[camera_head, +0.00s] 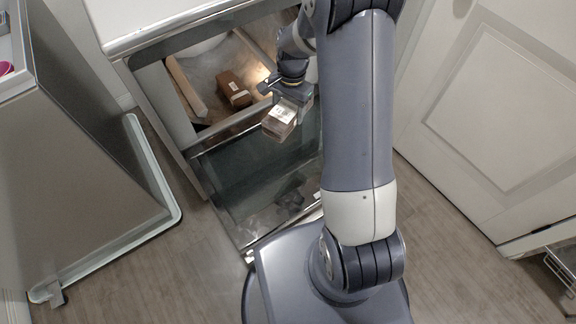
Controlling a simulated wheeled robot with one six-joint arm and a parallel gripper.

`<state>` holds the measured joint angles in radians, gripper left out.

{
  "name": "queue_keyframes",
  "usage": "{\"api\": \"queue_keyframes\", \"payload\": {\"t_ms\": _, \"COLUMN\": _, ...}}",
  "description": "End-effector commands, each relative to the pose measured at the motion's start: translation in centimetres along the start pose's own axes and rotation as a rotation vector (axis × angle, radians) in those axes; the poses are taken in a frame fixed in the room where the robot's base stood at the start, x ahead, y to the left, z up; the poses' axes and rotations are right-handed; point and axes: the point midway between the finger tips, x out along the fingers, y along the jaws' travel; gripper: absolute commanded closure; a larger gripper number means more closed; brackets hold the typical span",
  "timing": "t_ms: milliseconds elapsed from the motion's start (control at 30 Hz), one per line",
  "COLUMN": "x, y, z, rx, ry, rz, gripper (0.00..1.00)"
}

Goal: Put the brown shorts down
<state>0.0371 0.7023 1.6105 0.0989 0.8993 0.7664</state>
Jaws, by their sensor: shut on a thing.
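My gripper (287,101) is at the opening of a cabinet-like appliance (180,142), above its lowered glass door. It is shut on a small box-shaped thing (279,121) with a pale top and brownish sides. I see no clear brown shorts; the held thing looks like a box, and my gripper and arm hide part of it. A dark brown block-like thing (234,90) lies inside the opening, left of my gripper and apart from it.
The glass door (255,185) hangs open below the opening. A pale bar (186,88) lies inside at the left. A grey cabinet (75,170) stands at the left, a white panelled door (495,110) at the right. Bare wood floor (180,265) shows in front.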

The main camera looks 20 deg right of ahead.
Motion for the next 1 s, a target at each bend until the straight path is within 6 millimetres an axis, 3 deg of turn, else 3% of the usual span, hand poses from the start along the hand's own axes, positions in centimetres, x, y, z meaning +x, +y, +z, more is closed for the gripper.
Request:
{"api": "queue_keyframes", "payload": {"t_ms": 33, "x": 2.4, "y": -0.1, "z": -0.3, "rx": 0.031, "ry": 0.000, "rz": -0.005, "gripper": 0.73}}
{"api": "queue_keyframes", "payload": {"t_ms": 400, "x": 10.1, "y": -0.3, "z": -1.3, "rx": 0.275, "ry": -0.010, "rz": -0.032, "gripper": 0.73}}
{"api": "queue_keyframes", "payload": {"t_ms": 833, "x": 13.5, "y": -0.3, "z": -1.7, "rx": 0.385, "ry": -0.018, "rz": -0.041, "gripper": 0.73}}
{"api": "queue_keyframes", "payload": {"t_ms": 1000, "x": 16.7, "y": -0.3, "z": -2.0, "rx": 0.384, "ry": -0.019, "rz": -0.038, "gripper": 0.73}}
